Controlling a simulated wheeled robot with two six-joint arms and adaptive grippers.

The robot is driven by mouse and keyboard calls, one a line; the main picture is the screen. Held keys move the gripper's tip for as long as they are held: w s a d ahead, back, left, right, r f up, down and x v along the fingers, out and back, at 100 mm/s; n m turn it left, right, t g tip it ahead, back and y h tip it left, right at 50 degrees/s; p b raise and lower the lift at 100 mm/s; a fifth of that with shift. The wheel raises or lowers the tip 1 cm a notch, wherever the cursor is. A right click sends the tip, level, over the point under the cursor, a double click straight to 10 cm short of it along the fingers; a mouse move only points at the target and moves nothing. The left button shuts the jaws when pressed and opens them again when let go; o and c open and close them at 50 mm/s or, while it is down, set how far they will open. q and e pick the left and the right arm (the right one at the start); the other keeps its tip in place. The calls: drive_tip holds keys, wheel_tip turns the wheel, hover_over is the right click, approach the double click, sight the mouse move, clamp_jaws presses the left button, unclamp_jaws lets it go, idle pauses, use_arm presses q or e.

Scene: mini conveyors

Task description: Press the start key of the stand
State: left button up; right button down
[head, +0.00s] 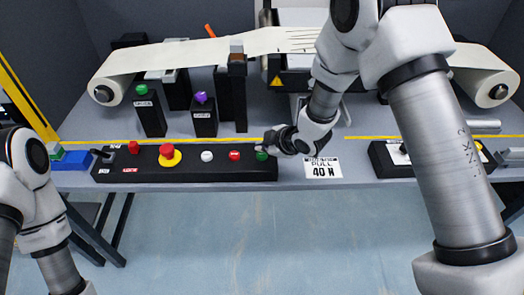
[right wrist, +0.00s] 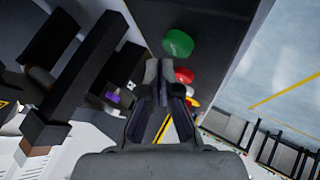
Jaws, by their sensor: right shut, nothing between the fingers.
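A long black control stand (head: 215,172) lies along the front of the table. Its keys include a green one (head: 261,156) at the right end, a red one (head: 234,155) and a white one (head: 207,156). I cannot read which is marked start. My right gripper (head: 266,148) is shut and empty, its tips close by the green key. In the right wrist view the green key (right wrist: 178,43) is just beyond the fingertips (right wrist: 158,72), which look apart from it; I cannot tell their height above it. My left arm shows at the left, but its gripper is out of view.
A large red button on a yellow base (head: 167,153) is on the same stand. Behind stand two black boxes with green (head: 141,89) and purple (head: 201,97) knobs, and a black post (head: 238,95). A white label card (head: 322,168) and another black panel (head: 385,158) are to the right.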

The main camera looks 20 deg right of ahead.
sight(264, 155)
drive_tip(key=shift+r, duration=0.15)
wheel_tip(264, 155, up, 5)
drive_tip(key=p, duration=0.4)
idle(0.5)
idle(0.4)
